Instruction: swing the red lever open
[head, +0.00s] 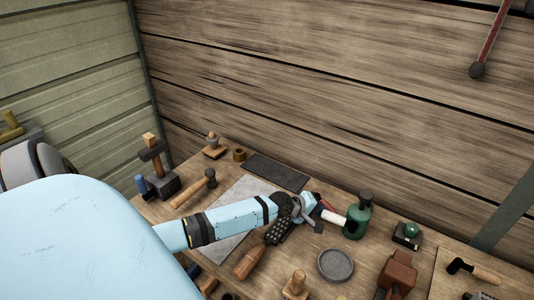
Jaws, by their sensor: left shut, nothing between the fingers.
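A red lever (491,40) with a dark round knob at its lower end hangs against the plank wall at the top right. It slants slightly, and its upper end is cut off by the picture's top edge. My left arm reaches in from the lower left, low over the bench. My left gripper (312,212) is small in the picture, shut and empty, close to the green bottle and far below and left of the lever. It is not touching the lever. A small red and white item shows beside the fingers; I cannot tell what it is. My right gripper is out of view.
The wooden bench holds a green bottle (357,216), a grey round dish (335,264), a hammer (194,188), a rasp-like tool (251,262), a red-brown block (397,274) and a dark flat slab (277,171). The wall between bench and lever is clear. A diagonal brace (508,212) stands at right.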

